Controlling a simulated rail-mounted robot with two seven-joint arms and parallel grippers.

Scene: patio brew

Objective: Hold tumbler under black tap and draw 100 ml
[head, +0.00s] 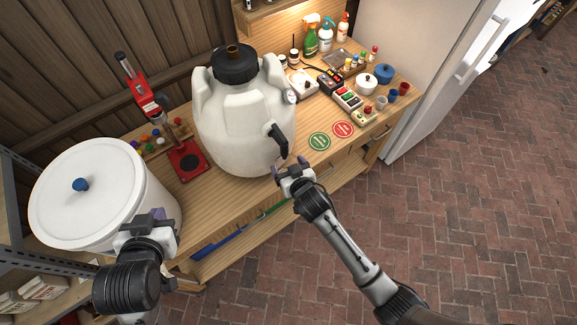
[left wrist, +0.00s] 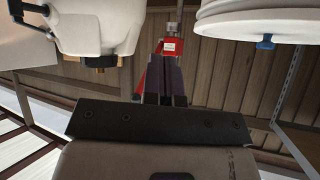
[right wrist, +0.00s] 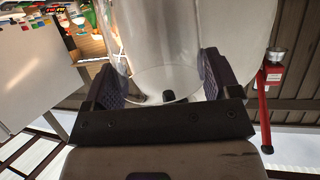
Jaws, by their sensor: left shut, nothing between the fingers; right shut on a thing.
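The black tap (head: 278,138) sticks out from the lower side of a large white fermenter (head: 240,120) with a black lid. My right gripper (head: 290,167) is just below the tap. In the right wrist view its fingers (right wrist: 165,85) are shut on a clear tumbler (right wrist: 155,40). A small dark thing shows through the glass; I cannot tell what it is. The tumbler is hardly visible in the head view, and its fill level cannot be read. My left gripper (head: 150,222) is shut and empty beside the white bucket; its fingers also show in the left wrist view (left wrist: 165,75).
A lidded white bucket (head: 95,190) stands at the left. A red bench capper (head: 185,158) stands between bucket and fermenter. Green (head: 319,141) and red (head: 343,129) round mats lie right of the tap, with cups, pots and bottles behind. The brick floor in front is open.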

